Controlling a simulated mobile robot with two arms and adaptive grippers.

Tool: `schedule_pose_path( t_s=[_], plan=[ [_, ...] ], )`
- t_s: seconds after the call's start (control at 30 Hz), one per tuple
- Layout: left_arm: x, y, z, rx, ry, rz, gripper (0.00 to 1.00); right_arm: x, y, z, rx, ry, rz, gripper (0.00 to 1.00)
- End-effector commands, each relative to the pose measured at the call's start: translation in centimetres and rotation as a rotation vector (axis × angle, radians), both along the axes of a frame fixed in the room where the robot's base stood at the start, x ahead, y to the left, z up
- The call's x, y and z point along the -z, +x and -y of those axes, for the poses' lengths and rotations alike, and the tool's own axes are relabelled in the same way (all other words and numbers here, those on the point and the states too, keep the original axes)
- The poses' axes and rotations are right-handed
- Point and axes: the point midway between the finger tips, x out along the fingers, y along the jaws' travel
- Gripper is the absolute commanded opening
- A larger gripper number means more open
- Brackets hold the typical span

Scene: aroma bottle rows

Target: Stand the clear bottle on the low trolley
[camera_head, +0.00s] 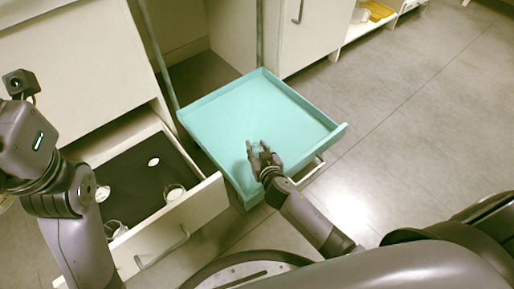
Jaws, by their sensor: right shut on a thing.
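The low trolley (226,108) has a teal tray top with a raised rim and stands at the centre. My right gripper (259,154) reaches over the front part of the tray. It is shut on the clear bottle (257,148), which shows only as a faint transparent outline between the fingers. I cannot tell whether the bottle's base touches the tray. My left arm comes in at the left edge, and its gripper is not in view.
An open drawer (206,203) with a dark bottom stands left of the trolley and holds several clear or white vessels, one a glass (174,192). White cabinets (313,35) stand behind. An open shelf (362,27) holds a yellow item. The floor (420,110) at right is clear.

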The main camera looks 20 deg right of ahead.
Motion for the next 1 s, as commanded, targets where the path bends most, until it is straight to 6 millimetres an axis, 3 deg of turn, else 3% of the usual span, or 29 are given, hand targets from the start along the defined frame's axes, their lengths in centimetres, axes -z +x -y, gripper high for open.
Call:
schedule_pose_path(
  t_s=[0.03, 0.07, 0.33, 0.77, 1.0],
  plan=[
    [0.1, -0.1, 0.0, 0.000, 0.000, 0.008, 0.00, 0.4, 0.0, 0.0, 0.000, 0.001, -0.001, 0.03],
    [-0.1, -0.2, 0.0, 0.000, -0.001, 0.012, 0.00, 0.4, 0.0, 0.0, 0.000, 0.001, -0.001, 0.30],
    [-0.1, -0.1, 0.0, 0.001, 0.000, 0.008, 0.00, 0.2, 0.0, 0.0, 0.000, 0.000, -0.001, 0.48],
    [-0.7, -0.2, 0.0, 0.001, -0.002, 0.012, 0.00, -0.4, 0.0, 0.0, 0.000, -0.001, 0.000, 0.49],
    [0.6, 0.8, -0.2, 0.002, -0.003, -0.063, 0.00, -2.1, -4.5, -0.3, 0.001, 0.004, -0.005, 0.49]
  ],
)
